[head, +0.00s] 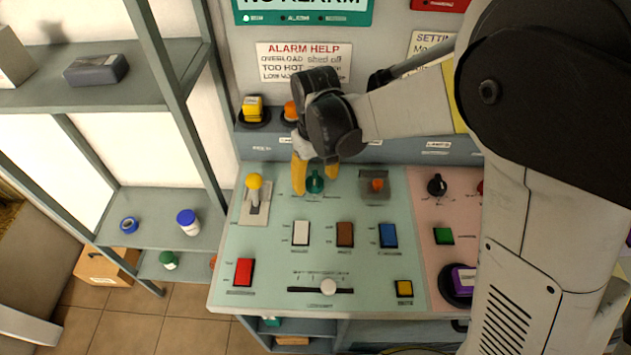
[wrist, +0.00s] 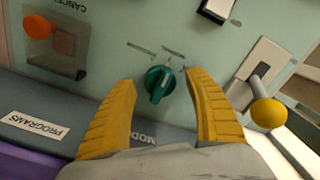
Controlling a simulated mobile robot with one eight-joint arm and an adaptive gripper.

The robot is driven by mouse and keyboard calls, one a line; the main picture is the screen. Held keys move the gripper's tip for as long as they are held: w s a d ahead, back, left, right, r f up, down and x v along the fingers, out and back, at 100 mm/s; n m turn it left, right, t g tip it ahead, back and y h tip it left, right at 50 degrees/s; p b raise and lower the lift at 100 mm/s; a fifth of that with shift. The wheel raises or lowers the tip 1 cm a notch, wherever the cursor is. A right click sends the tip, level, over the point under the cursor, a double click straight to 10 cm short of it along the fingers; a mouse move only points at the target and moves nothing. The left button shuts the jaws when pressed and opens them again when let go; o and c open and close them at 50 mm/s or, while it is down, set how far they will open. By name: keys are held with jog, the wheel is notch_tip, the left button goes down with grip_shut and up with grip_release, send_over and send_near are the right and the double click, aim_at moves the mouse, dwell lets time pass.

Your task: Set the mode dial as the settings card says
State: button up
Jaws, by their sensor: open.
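The mode dial is a green knob (head: 315,183) on the pale green panel. In the wrist view the green knob (wrist: 159,86) shows between my two yellow fingers, just beyond their tips, with faint marks above it. My gripper (head: 316,178) is over the dial with its fingers apart, one on either side; the wrist view also shows the open gripper (wrist: 160,85). I cannot tell if either finger touches the knob. The settings card (head: 430,42) is on the back wall at the upper right, partly hidden by my arm; its lines are not readable.
A lever with a yellow ball (head: 255,182) stands left of the dial, and an orange button under a clear cover (head: 376,184) to the right. Several coloured switches and a slider (head: 328,287) lie nearer. An alarm help card (head: 303,61) hangs behind. Shelves stand at left.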

aim_at(316, 179)
notch_tip(316, 179, up, 11)
jog(key=shift+f, duration=0.1)
dwell(0.4)
jog(key=s+d+r+m+t, duration=0.1)
jog(key=s+d+m+t, duration=0.2)
jog(key=d, duration=0.9)
jog(key=s+d+r+m+t, duration=0.2)
jog(key=s+d+m+t, duration=0.2)
jog(key=s+d, duration=0.6)
jog(key=shift+d+r, duration=0.3)
jog(key=shift+d, duration=0.55)
jog(key=shift+s, duration=0.1)
